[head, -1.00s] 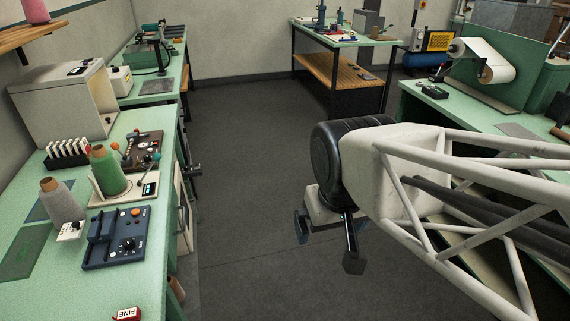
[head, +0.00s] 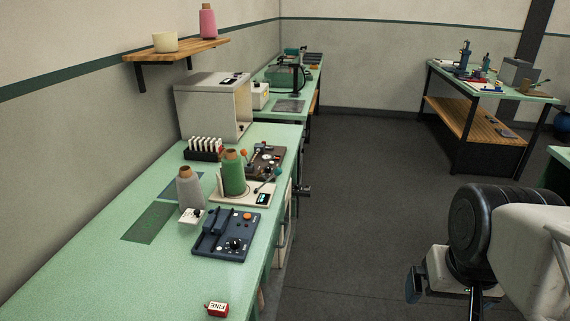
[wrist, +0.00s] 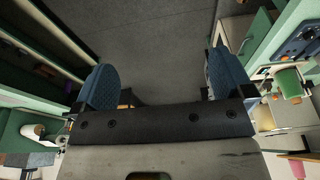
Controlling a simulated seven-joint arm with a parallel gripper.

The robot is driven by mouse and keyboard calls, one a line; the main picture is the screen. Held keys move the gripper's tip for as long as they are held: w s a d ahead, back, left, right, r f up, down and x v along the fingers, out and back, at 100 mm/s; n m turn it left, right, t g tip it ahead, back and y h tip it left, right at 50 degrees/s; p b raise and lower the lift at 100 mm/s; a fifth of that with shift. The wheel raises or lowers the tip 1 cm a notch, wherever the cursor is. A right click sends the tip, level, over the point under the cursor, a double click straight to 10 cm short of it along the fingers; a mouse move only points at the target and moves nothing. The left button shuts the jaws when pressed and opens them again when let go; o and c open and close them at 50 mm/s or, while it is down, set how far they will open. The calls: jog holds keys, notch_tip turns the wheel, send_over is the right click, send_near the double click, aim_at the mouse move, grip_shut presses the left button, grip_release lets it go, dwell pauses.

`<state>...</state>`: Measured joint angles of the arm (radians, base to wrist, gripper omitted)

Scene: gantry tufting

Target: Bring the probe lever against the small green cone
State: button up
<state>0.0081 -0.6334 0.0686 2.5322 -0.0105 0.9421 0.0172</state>
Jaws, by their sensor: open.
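A green cone of thread (head: 233,178) stands upright on a cream base (head: 226,197) with a small display, on the left bench. It also shows at the right of the wrist view (wrist: 289,80). The probe lever appears to be the thin rod with a teal tip (head: 278,172) rising from the base to the right of the cone. Its tip looks apart from the cone. My gripper (head: 445,296) is open and empty over the floor, well right of the bench; its two blue-padded fingers frame bare floor in the wrist view (wrist: 162,82).
A red FINE block (head: 216,308) lies at the front. Open floor (head: 350,220) separates bench and gripper.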

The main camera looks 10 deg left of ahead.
jog(key=shift+c, duration=0.5)
jog(key=shift+c, duration=1.1)
jog(key=shift+w+a+r, duration=0.15)
jog(key=shift+w+a, duration=0.05)
jog(key=shift+w, duration=0.25)
jog(key=c, duration=0.5)
jog(key=w+a, duration=0.1)
jog(key=w, duration=0.1)
jog(key=w+a+r+y, duration=0.1)
jog(key=w, duration=0.2)
jog(key=w+a+y, duration=0.1)
jog(key=w, duration=0.2)
jog(key=shift+w+a+r+g, duration=0.15)
jog(key=shift+a+r+g, duration=0.05)
jog(key=shift+r+g, duration=0.1)
grip_shut()
jog(key=w+a+f+y, duration=0.2)
jog(key=w+a, duration=0.3)
jog(key=w, duration=0.8)
jog(key=w+a+f+m+y, duration=0.1)
jog(key=w+a+f+y, duration=0.2)
jog(key=w, duration=1.1)
jog(key=w+a+f+y, duration=0.3)
jog(key=w+a+f, duration=0.2)
jog(key=w+a, duration=0.4)
jog(key=w, duration=0.5)
jog(key=shift+a+m, duration=0.2)
jog(key=shift+m, duration=0.1)
jog(key=shift+w, duration=0.1)
